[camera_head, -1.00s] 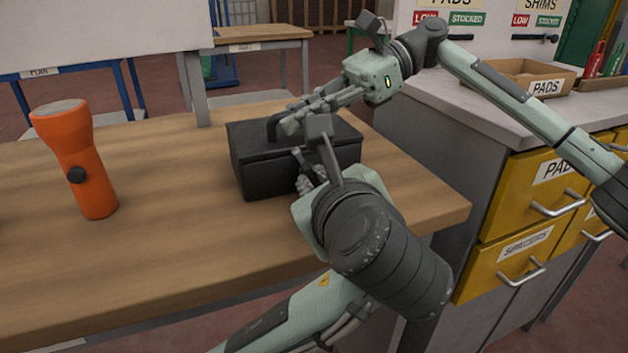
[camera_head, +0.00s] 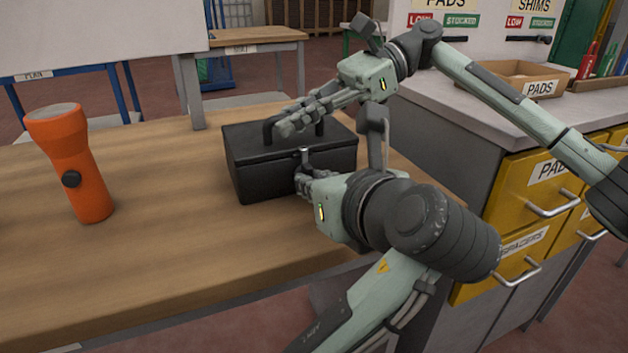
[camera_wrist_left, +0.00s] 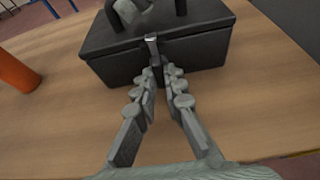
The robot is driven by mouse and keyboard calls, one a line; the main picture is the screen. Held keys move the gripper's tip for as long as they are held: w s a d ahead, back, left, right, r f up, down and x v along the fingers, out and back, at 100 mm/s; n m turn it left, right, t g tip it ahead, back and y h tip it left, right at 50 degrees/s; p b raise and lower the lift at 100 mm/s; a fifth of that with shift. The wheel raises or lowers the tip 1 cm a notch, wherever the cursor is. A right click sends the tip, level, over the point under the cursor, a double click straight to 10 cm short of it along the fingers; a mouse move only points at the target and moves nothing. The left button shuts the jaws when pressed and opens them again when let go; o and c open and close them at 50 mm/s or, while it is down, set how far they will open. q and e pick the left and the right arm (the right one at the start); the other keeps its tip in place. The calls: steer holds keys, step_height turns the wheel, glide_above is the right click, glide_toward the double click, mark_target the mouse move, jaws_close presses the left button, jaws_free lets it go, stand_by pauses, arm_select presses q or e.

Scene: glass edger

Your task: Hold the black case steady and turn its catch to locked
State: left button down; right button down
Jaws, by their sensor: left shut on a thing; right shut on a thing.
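The black case (camera_head: 262,170) stands on the wooden bench, its lid closed and its black handle (camera_head: 268,132) raised. The small metal catch (camera_head: 304,153) is on its front face and points roughly upright; it also shows in the left wrist view (camera_wrist_left: 152,45). My left gripper (camera_head: 303,182) is at the case's front, shut on the catch's lower part. In the left wrist view my left fingers (camera_wrist_left: 160,80) close in just below the catch's top. My right gripper (camera_head: 290,127) is shut on the handle from above, and its fingers hide part of it.
An orange torch (camera_head: 80,180) stands upright on the bench (camera_head: 150,250) to the left, well clear of the case. A counter with yellow drawers (camera_head: 535,195) and a cardboard PADS box (camera_head: 515,80) is at the right. The bench between torch and case is free.

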arm_select(q)
steer(key=c, duration=1.9)
jaws_free()
